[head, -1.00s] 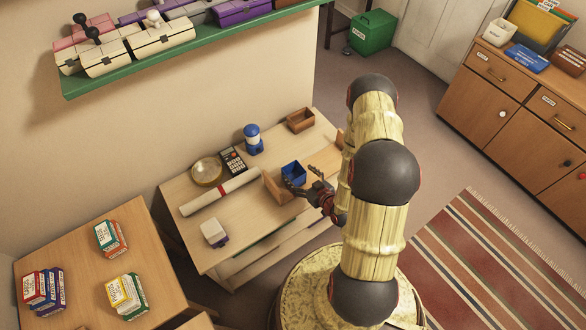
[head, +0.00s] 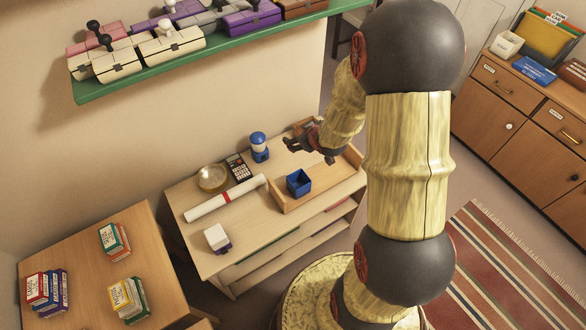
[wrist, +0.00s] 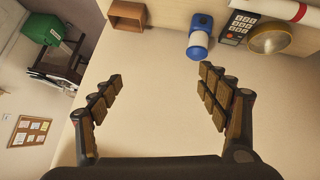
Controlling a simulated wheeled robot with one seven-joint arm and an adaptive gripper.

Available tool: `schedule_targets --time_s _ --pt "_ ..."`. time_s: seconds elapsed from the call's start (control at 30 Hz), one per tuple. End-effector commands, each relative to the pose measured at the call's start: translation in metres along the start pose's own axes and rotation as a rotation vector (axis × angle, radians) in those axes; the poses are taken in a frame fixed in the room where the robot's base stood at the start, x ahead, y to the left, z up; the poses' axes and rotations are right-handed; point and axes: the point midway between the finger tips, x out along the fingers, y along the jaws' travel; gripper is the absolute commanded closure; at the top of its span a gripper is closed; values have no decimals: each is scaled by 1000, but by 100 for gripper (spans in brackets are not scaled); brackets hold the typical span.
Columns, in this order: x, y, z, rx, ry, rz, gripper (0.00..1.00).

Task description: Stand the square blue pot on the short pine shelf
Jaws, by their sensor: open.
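The square blue pot (head: 299,182) stands upright on the short pine shelf (head: 326,183), near its left end panel, in the head view. The shelf is a low board with raised ends on the table. My gripper (head: 308,151) is open and empty, above and behind the pot and apart from it. In the wrist view my gripper (wrist: 162,78) shows spread fingers with only bare pale surface between them. The pot and shelf do not show in the wrist view.
A blue-and-white jar (head: 259,147), a calculator (head: 238,168), a round brass dish (head: 212,178) and a rolled paper (head: 226,198) lie left of the shelf. A small brown box (wrist: 128,16) is near my gripper. A green wall shelf (head: 200,55) hangs above.

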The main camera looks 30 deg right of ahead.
Motion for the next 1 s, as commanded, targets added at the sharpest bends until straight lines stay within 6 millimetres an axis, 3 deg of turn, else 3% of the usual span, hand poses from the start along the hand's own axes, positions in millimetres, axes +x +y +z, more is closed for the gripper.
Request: schedule_targets --time_s 0.03,0.1,0.33,0.5,0.7,0.83,1.0 --pt "-23 -1 -22 -2 -10 12 24" --pt "-52 -5 -41 9 -41 22 24" --pt "-164 -35 -76 77 -130 17 24" --pt "-254 -71 -76 135 -187 -32 24" --pt "-341 -112 -51 180 -252 -117 24" --pt "-371 -127 -36 191 -279 -156 24" --pt "-383 -133 -28 195 -296 -172 24"
